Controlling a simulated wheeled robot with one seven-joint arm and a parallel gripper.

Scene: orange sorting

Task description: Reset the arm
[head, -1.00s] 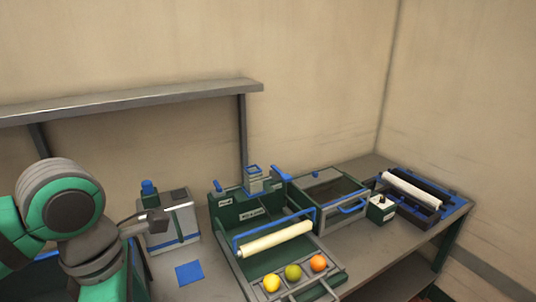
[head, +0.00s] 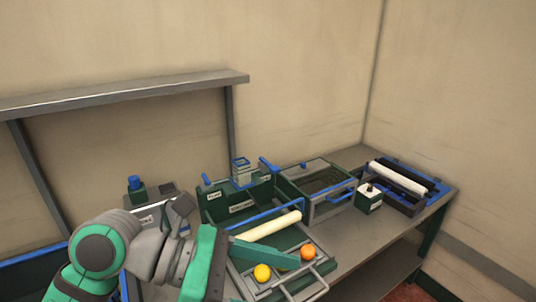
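My arm (head: 150,252) reaches in from the lower left, green and grey. Its end, my gripper (head: 265,254), points right as a green wedge over the front of the green sorting machine. I cannot make out two separate fingers. A yellow orange (head: 262,272) and an orange-coloured one (head: 308,252) sit in the machine's front tray (head: 318,269). My gripper lies across the space between and behind them, and the green fruit is hidden. I cannot tell whether it touches any fruit.
The sorting machine (head: 218,208) has a cream roller (head: 272,225) above the tray. To its right are a lidded bin (head: 330,208), a small white-and-green box (head: 369,199) and a roller unit (head: 402,178). A shelf (head: 120,97) runs along the wall.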

